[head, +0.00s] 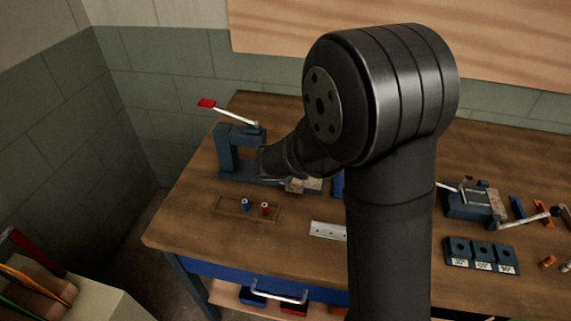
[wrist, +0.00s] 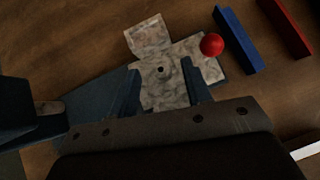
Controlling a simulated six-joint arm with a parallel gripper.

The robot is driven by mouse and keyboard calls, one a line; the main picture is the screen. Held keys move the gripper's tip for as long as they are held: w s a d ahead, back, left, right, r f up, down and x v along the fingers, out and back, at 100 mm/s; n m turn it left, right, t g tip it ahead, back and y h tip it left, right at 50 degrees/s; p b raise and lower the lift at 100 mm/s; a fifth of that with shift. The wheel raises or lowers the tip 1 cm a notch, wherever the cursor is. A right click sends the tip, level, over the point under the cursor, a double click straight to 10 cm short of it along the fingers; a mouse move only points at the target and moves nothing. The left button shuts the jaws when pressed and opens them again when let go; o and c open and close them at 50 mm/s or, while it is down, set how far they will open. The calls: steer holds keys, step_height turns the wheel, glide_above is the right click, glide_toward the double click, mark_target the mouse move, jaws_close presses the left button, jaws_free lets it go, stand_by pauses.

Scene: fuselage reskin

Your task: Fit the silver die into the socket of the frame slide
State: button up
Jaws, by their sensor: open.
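The frame slide (wrist: 180,92) is a mottled pale metal piece in the wrist view, with a raised block on its far side. A small dark round hole (wrist: 160,69) shows in its face. It shows partly in the head view (head: 297,186), at the foot of the blue press (head: 229,150). My gripper (wrist: 163,80) is open, its two dark blue fingers spread over the slide with the hole between them. I see no separate silver die; I cannot tell whether one sits in the socket. My arm hides part of the bench in the head view.
A red ball knob (wrist: 211,44) is close to the right finger. Blue (wrist: 237,40) and red (wrist: 286,27) bars lie beyond. A shallow tray (head: 228,208) holds a blue and a red die. A three-hole block (head: 481,253) and a clamp fixture (head: 470,205) stand right.

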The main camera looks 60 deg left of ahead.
steer(key=v, duration=1.5)
steer(key=shift+f, duration=0.1)
steer(key=x, duration=1.7)
steer(key=shift+w+a+f, duration=0.1)
steer(key=shift+w, duration=0.05)
